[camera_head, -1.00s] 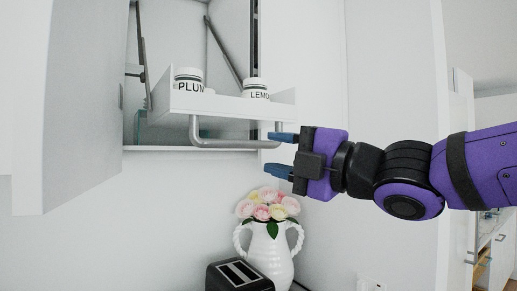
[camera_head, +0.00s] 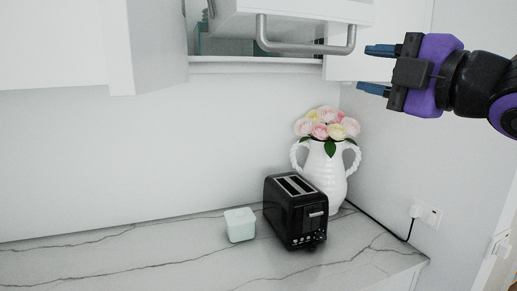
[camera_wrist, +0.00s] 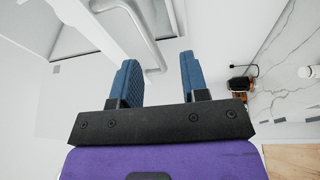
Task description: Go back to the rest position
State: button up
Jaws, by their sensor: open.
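My gripper (camera_head: 378,70) is at the upper right in the head view, a purple and black hand with two blue fingers pointing left. The fingers are apart and nothing is between them. In the wrist view the gripper (camera_wrist: 160,82) also shows open and empty. The grey bar handle (camera_head: 305,45) of the pull-down shelf (camera_head: 290,12) is to the left of the fingertips, apart from them in the head view. In the wrist view the handle (camera_wrist: 148,40) passes just beyond the fingers.
Below on the marble counter (camera_head: 150,262) stand a black toaster (camera_head: 296,212), a white vase (camera_head: 326,170) with flowers and a small pale box (camera_head: 240,226). An open cabinet door (camera_head: 150,45) hangs at the upper left. A wall socket (camera_head: 431,215) is at the right.

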jog(key=d+f+m+g+h, duration=0.3)
jog(key=d+f+m+h, duration=0.6)
jog(key=m, duration=0.4)
jog(key=s+d+f+m+g, duration=0.1)
jog(key=s+f+m+g, duration=0.7)
jog(key=s+f+m, duration=0.1)
jog(key=shift+s+d+f+m+h, duration=0.25)
jog(key=shift+f+m+h, duration=0.15)
jog(key=shift+f+m, duration=0.2)
